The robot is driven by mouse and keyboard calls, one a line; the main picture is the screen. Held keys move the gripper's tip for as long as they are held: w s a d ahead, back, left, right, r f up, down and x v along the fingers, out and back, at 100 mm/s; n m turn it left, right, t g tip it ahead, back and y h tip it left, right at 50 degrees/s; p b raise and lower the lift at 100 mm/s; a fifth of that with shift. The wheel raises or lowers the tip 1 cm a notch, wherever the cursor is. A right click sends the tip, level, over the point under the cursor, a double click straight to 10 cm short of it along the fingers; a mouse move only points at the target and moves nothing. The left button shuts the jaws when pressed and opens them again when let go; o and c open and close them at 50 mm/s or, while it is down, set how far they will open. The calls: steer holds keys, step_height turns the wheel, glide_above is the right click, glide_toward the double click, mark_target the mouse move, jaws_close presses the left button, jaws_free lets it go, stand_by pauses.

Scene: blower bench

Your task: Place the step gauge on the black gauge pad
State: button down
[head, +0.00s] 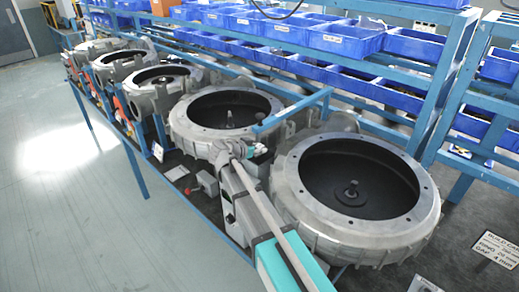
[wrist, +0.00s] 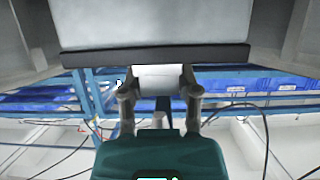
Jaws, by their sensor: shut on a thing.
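My gripper (head: 256,150) is at the end of my arm, over the gap between the two nearest blower housings in the head view. In the wrist view my gripper (wrist: 159,82) has its two fingers on either side of a pale grey block, which I take to be the step gauge (wrist: 160,77). It is shut on this block. A broad grey face with a dark lower edge fills the top of the wrist view just beyond the block; I cannot tell what it belongs to. The gauge is not clear in the head view. I cannot make out the black gauge pad in either view.
The nearest blower housing (head: 288,190) and a second housing (head: 185,125) flank my gripper. More housings stand farther left. A blue rack with blue bins (head: 345,40) runs behind. A printed card (head: 498,249) lies at the right on dark bench top. A small grey box (head: 208,183) sits near the front edge.

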steer(key=shift+f, duration=0.1)
steer(key=shift+c, duration=1.6)
jaws_free()
steer(key=shift+s+a+r, duration=0.1)
steer(key=shift+r, duration=0.15)
steer(key=p+v, duration=0.4)
steer(key=v, duration=0.7)
steer(key=shift+s+a+p, duration=0.15)
steer(key=shift+s+p, duration=0.1)
steer(key=shift+p, duration=0.1)
steer(key=shift+r, duration=0.15)
